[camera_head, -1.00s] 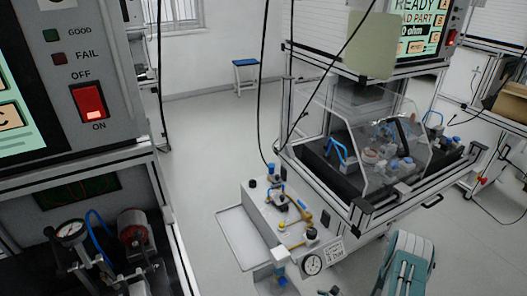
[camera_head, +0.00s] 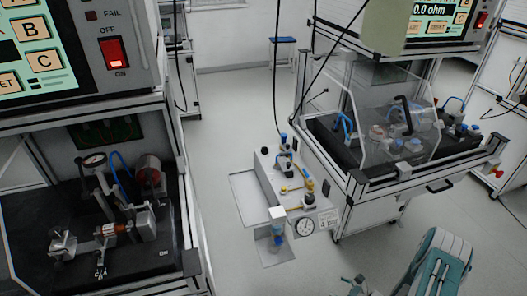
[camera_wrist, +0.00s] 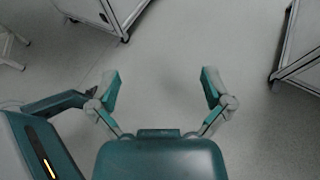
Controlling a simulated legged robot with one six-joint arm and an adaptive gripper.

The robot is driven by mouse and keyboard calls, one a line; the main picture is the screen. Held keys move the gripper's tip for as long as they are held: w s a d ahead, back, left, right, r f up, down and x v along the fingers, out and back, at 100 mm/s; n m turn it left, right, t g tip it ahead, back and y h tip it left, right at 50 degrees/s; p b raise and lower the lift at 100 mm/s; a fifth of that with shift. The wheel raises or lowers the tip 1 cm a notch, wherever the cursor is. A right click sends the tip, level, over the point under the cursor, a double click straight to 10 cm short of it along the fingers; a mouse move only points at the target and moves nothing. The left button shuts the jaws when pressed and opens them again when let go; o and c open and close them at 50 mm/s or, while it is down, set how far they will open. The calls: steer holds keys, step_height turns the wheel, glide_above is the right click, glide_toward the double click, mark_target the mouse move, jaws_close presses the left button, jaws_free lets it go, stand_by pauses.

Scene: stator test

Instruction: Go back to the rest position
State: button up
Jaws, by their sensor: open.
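My gripper (camera_wrist: 161,88) shows in the wrist view with its two teal and grey fingers spread apart. Nothing is between them; only grey floor shows beyond. In the head view my teal and white arm (camera_head: 435,262) is at the bottom right, in front of the right-hand test station and above the floor. Small teal and dark parts show at the bottom edge left of it, too cropped to make out clearly.
A test bench (camera_head: 165,235) with a gauge and motor parts stands at left under a control panel. A bench with a clear guard (camera_head: 385,125) stands at right. A pneumatic unit (camera_head: 285,190) with a tray is between them. Floor (camera_head: 235,110) is open behind it; bench legs edge the wrist view.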

steer(key=w+a+r+n+g, duration=0.15)
steer(key=r+n, duration=0.35)
steer(key=r, duration=0.5)
steer(key=a+r+n+g, duration=0.3)
steer(key=r+n, duration=0.1)
steer(key=r, duration=0.7)
steer(key=w+a+r+n+g, duration=0.1)
steer(key=a+r+n+g, duration=0.3)
steer(key=r, duration=0.6)
steer(key=s+a+r+n+t+h, duration=0.1)
steer(key=s+r+n+h, duration=0.4)
steer(key=s+r, duration=0.5)
steer(key=s+a+r+n+t+h, duration=0.1)
steer(key=s+r+n+t+h, duration=0.3)
steer(key=s+r+n, duration=0.4)
step_height(320, 180, up, 5)
steer(key=s+h, duration=0.1)
steer(key=s, duration=0.1)
steer(key=shift+s+n, duration=0.3)
